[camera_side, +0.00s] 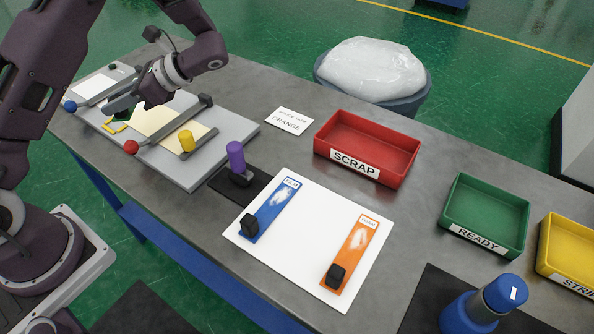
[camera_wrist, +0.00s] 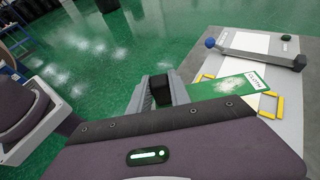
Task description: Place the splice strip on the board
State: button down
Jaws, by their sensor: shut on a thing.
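My gripper (camera_side: 122,108) is at the left end of the grey board (camera_side: 200,170) in the side view. In the wrist view my gripper (camera_wrist: 160,93) is shut on the black block (camera_wrist: 160,87) of a green strip labelled "CLOTH" (camera_wrist: 220,96). The strip extends right, over the board's edge, near yellow corner brackets (camera_wrist: 270,104). In the side view it is mostly hidden by the gripper, so I cannot tell whether it touches the board. A cream sheet (camera_side: 155,122) lies on the board under clamp bars with red (camera_side: 131,147) and blue (camera_side: 70,106) knobs.
A white board (camera_side: 310,233) holds blue "FILM" (camera_side: 273,207) and orange "FOAM" (camera_side: 355,250) strips. A purple-handled tool (camera_side: 236,158) stands nearby. A card reading "ORANGE" (camera_side: 289,121), a red SCRAP bin (camera_side: 368,145) and a green READY bin (camera_side: 487,212) stand to the right.

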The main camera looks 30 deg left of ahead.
jog(key=w+d+f+n+g+h, duration=0.2)
jog(key=d+n+g+h, duration=0.2)
jog(key=d+n+h, duration=1.7)
jog(key=w+d+r+n+t+h, duration=0.1)
jog(key=w+d+r+n+t, duration=0.25)
jog(key=d, duration=0.45)
jog(key=w+d+r+n+t+h, duration=0.1)
jog(key=w+d+r+n+t, duration=0.15)
jog(key=d+r+t, duration=0.4)
jog(key=w+d+r+n+t+h, duration=0.15)
jog(key=w+d, duration=0.25)
jog(key=d, duration=0.5)
jog(key=shift+t, duration=0.45)
notch_tip(320, 180, down, 21)
jog(key=shift+w+a+f, duration=0.1)
jog(key=shift+a, duration=0.05)
jog(key=c, duration=1.2)
grip_release()
